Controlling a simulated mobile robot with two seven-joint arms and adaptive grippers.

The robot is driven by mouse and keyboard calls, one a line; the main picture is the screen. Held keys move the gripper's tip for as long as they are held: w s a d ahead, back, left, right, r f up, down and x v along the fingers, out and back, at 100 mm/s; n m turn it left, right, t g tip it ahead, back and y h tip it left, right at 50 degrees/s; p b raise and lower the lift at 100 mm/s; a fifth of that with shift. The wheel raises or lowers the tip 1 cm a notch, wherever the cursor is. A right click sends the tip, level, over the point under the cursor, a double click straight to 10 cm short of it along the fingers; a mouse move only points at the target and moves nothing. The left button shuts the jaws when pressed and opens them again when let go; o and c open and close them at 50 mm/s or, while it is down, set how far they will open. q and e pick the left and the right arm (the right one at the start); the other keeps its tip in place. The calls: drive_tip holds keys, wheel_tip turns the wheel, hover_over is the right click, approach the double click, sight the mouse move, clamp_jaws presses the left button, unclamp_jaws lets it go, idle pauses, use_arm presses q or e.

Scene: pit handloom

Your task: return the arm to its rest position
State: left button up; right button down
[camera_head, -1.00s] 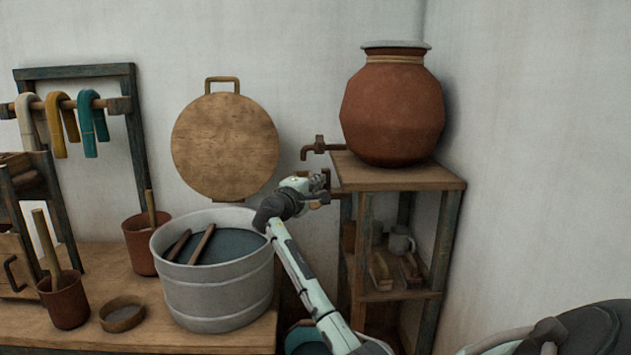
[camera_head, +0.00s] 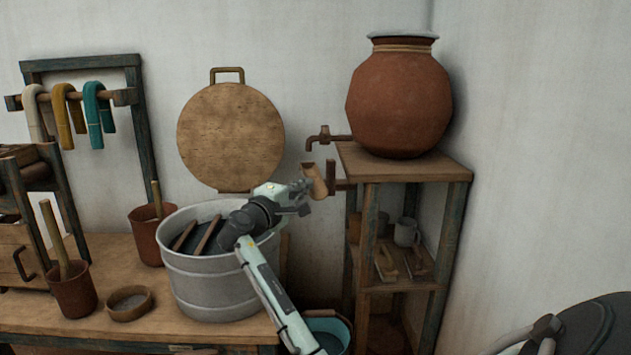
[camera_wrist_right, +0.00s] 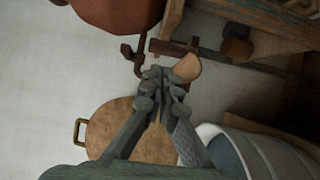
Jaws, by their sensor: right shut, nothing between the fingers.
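My right gripper (camera_head: 304,197) is shut and empty, just left of a small tan cup-like piece (camera_head: 315,181) at a dark wooden bracket on the shelf stand. In the right wrist view the closed fingers (camera_wrist_right: 160,82) point toward the bracket (camera_wrist_right: 172,48), and the tan piece (camera_wrist_right: 187,68) shows just beyond their tips, seemingly apart from them. My right forearm passes in front of the right side of a grey metal tub (camera_head: 205,285). My left gripper is not in view.
A clay pot (camera_head: 400,100) stands on the wooden shelf stand (camera_head: 370,172), with a tap (camera_head: 328,138) at its left. A round wooden board (camera_head: 230,140) hangs on the wall. A bucket (camera_head: 330,328) stands below my arm. Small pots stand left of the tub.

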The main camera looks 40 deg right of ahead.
drive_tip(key=shift+a, duration=0.4)
drive_tip(key=s+a+f+n+y, duration=0.1)
drive_tip(key=s+a+f+y, duration=0.15)
drive_tip(key=f, duration=0.85)
drive_tip(key=s+a+f+t+y, duration=0.1)
drive_tip(key=s+a+f+y, duration=0.2)
drive_tip(key=f, duration=0.9)
drive_tip(key=s+a+f+n+y, duration=0.1)
drive_tip(key=a+f+y, duration=0.25)
drive_tip(key=f, duration=0.75)
drive_tip(key=s+a+f+m+g+y, duration=0.1)
drive_tip(key=s+a+f+y, duration=0.1)
drive_tip(key=s+a+f, duration=0.3)
drive_tip(key=s+a+f+m+g+y, duration=0.1)
drive_tip(key=s+a+f+y, duration=0.1)
drive_tip(key=s+a+f, duration=0.3)
drive_tip(key=s+a+f+m+g+y, duration=0.1)
drive_tip(key=s+a+f, duration=0.4)
drive_tip(key=s+f, duration=0.6)
drive_tip(key=s+m+y, duration=0.1)
drive_tip(key=s+y, duration=0.1)
drive_tip(key=s, duration=0.2)
drive_tip(key=shift+s+f+g, duration=0.25)
drive_tip(key=shift+g, duration=0.15)
